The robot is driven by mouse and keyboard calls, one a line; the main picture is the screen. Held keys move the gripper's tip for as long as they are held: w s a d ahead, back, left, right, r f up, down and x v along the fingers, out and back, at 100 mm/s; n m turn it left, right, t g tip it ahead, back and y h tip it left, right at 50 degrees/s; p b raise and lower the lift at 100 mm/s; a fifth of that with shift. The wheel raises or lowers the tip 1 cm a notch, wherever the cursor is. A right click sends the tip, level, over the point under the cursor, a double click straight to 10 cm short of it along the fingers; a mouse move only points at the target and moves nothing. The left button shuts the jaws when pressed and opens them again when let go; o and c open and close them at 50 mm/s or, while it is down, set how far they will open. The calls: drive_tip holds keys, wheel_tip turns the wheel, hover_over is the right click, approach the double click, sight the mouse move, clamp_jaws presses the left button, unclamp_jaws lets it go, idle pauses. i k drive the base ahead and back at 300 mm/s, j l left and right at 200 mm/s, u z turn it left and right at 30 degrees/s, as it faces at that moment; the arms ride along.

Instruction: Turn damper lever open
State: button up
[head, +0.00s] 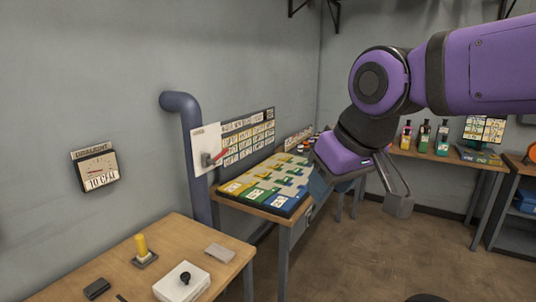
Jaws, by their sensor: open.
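The damper lever (216,156) has a grey hub and a red handle, and it sits on a white wall plate (203,138) beside a blue-grey duct pipe (194,118). The handle slants slightly up to the right. My gripper (358,197) is open and empty, pointing down, well to the right of the lever and apart from it. Nothing hides the lever.
A gauge (98,172) hangs on the left wall. The near wooden table (205,236) bears a yellow-handled part (142,248) and a white box with a black knob (182,284). A table with a colourful board (268,186) stands behind.

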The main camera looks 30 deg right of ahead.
sight(212, 162)
drive_tip(key=z, duration=0.2)
drive_tip(key=i+l, duration=0.15)
drive_tip(key=i, duration=0.75)
